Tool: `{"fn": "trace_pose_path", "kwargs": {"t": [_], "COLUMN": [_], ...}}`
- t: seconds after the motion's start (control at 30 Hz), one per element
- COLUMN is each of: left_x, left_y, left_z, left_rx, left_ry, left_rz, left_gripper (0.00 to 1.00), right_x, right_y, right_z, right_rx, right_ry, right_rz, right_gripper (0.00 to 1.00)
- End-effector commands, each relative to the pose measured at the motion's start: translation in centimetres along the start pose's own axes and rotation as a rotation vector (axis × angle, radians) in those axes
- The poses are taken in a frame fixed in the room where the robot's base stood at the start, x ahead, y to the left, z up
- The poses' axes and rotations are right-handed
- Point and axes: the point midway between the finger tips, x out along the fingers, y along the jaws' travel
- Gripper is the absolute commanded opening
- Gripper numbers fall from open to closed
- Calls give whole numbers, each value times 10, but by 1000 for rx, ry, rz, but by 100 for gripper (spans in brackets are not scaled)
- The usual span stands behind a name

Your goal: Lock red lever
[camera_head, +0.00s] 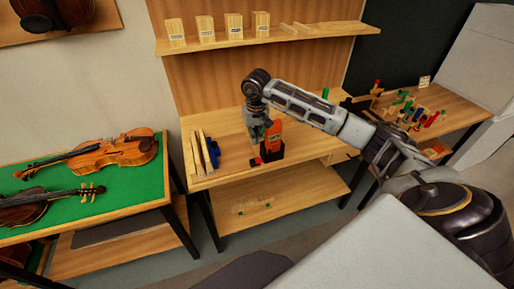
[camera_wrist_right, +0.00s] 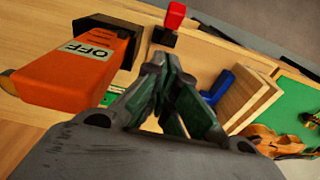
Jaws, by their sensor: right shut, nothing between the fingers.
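A red lever (camera_wrist_right: 176,12) with a dark base shows at the top of the right wrist view. In the head view it is a small red piece (camera_head: 256,160) at the bench's front edge. An orange box with a white OFF label (camera_wrist_right: 90,48) stands beside it on a dark mount; it also shows in the head view (camera_head: 273,138). My right gripper (camera_wrist_right: 158,60) is shut and empty, its tips pointing toward the red lever and apart from it in the picture. In the head view this gripper (camera_head: 256,128) is just left of the orange box. My left gripper is not in view.
Upright wooden boards (camera_head: 203,152) and a blue clamp stand on the bench (camera_head: 228,143) to the left. A green-topped table (camera_head: 110,200) with violins is farther left. A table with coloured pieces (camera_head: 418,115) stands at right. A shelf (camera_head: 240,45) hangs above.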

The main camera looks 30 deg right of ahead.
Motion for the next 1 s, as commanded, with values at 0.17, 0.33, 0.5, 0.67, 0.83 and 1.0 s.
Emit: {"fn": "trace_pose_path", "kwargs": {"t": [0.17,0.33,0.5,0.67,0.83,1.0], "left_x": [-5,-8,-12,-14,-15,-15], "left_y": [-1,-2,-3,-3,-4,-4], "left_z": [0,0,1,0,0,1], "left_rx": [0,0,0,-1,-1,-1], "left_ry": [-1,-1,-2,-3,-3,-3], "left_rz": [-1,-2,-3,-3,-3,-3], "left_gripper": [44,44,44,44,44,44], "right_x": [15,23,30,36,39,40], "right_y": [0,0,0,0,0,0], "right_z": [4,12,20,25,28,29], "right_rx": [0,-1,0,0,1,0], "right_ry": [-1,-2,-1,0,0,0], "right_rz": [0,0,1,0,0,0], "right_gripper": [0,0,0,0,0,0]}}
